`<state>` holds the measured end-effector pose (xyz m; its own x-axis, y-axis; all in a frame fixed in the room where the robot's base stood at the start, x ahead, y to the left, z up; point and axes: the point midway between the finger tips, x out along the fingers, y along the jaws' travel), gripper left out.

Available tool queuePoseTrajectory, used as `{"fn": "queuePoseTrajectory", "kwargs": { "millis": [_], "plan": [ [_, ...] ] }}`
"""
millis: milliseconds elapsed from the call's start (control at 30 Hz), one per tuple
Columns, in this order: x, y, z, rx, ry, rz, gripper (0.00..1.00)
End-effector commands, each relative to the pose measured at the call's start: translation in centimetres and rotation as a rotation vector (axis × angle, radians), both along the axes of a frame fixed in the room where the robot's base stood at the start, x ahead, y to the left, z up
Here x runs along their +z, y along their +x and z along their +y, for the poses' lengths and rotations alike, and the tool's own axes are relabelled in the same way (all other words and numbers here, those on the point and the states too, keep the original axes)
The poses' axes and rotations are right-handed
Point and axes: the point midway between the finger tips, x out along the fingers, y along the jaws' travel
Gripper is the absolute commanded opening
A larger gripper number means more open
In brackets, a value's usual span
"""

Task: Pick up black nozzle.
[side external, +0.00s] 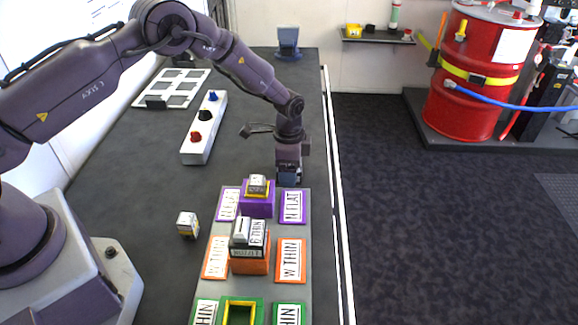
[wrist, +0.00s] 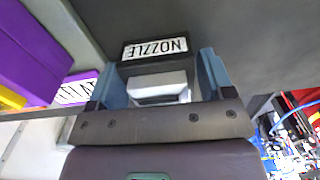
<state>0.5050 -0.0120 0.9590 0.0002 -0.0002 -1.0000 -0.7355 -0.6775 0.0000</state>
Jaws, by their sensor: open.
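In the wrist view, a black piece with a white label reading NOZZLE (wrist: 155,48) lies between the fingertips of my gripper (wrist: 160,75). The label appears upside down. A pale grey block-shaped part (wrist: 158,86) shows just below the label, also between the fingers. The blue fingers stand apart, one on each side; whether they touch the piece is unclear. In the side view, my gripper (side external: 289,178) points down at the far right end of the grey board, beside the purple block. The nozzle piece cannot be made out there.
The purple block (side external: 256,205) carries a small yellow-and-white piece. A black-and-white piece (side external: 248,230) sits on the orange block (side external: 249,266). A small labelled cube (side external: 188,225) stands left of the board. A white bar (side external: 204,145) with blue, black and red knobs lies behind.

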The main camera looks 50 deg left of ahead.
Motion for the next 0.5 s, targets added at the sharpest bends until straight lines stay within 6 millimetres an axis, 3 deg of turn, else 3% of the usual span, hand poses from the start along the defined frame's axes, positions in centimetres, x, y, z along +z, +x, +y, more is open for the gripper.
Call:
{"fn": "queuePoseTrajectory", "kwargs": {
  "millis": [167,300,333,500],
  "plan": [
    [0.04,0.01,0.0,0.0,0.0,0.0,0.72],
    [0.06,0.01,0.0,0.0,0.0,0.0,0.4],
    [0.06,0.01,0.0,0.0,0.0,0.0,0.36],
    [0.09,0.02,-0.01,0.0,0.0,0.0,0.36]
  ]
}}
